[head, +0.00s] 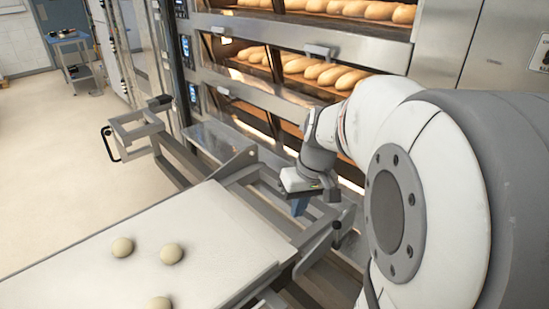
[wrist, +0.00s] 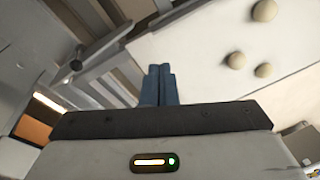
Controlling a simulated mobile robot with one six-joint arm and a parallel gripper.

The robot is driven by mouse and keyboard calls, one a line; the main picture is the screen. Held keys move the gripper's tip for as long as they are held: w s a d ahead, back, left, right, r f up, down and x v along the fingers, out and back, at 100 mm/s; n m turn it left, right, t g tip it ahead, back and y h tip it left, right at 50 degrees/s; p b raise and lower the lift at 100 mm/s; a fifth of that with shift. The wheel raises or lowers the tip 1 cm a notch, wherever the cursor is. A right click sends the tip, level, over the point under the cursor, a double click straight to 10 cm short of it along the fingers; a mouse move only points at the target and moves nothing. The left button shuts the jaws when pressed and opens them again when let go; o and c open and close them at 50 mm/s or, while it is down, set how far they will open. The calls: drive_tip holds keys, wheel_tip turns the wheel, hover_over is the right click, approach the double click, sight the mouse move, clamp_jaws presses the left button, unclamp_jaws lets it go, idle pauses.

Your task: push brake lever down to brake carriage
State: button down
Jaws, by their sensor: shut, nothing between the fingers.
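The carriage is a grey metal frame (head: 185,163) in front of the deck oven, with a pale loading board (head: 215,238) at its near end. A short lever with a black knob (head: 337,227), apparently the brake lever, is at the carriage's right side. A dark knob (wrist: 76,65) on a metal bar shows left of my fingers in the wrist view; it seems to be the same one. My gripper (head: 299,207) is shut and empty, its blue fingers (wrist: 159,68) pointing down over the carriage. It is up and left of the knob in the head view, apparently apart from it.
Several round dough pieces (head: 172,253) lie on the board. The oven decks (head: 300,68) with baked loaves (head: 330,74) stand close behind my arm. A black handle (head: 110,143) sticks out at the carriage's far left. Open floor (head: 50,175) lies to the left.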

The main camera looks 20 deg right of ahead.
drive_tip(key=w+d+f+t+y+b, duration=0.1)
drive_tip(key=d+f, duration=0.3)
drive_tip(key=d, duration=0.6)
drive_tip(key=w+d+f+t+y+b, duration=0.1)
drive_tip(key=d+f, duration=0.3)
drive_tip(key=d, duration=0.7)
drive_tip(key=w+d+f+t+y+b, duration=0.1)
drive_tip(key=d+f, duration=0.4)
drive_tip(key=d, duration=0.5)
drive_tip(key=shift+w+d+t+y+b, duration=0.3)
drive_tip(key=shift+w+b, duration=0.4)
drive_tip(key=shift+w, duration=0.05)
drive_tip(key=shift+f, duration=0.1)
approach(337, 235)
drive_tip(key=w+d, duration=0.3)
drive_tip(key=a, duration=0.4)
drive_tip(key=shift+f, duration=0.3)
drive_tip(key=shift+f+b, duration=0.1)
drive_tip(key=shift+b, duration=0.3)
drive_tip(key=shift+s+a+b, duration=0.1)
drive_tip(key=shift+b, duration=0.2)
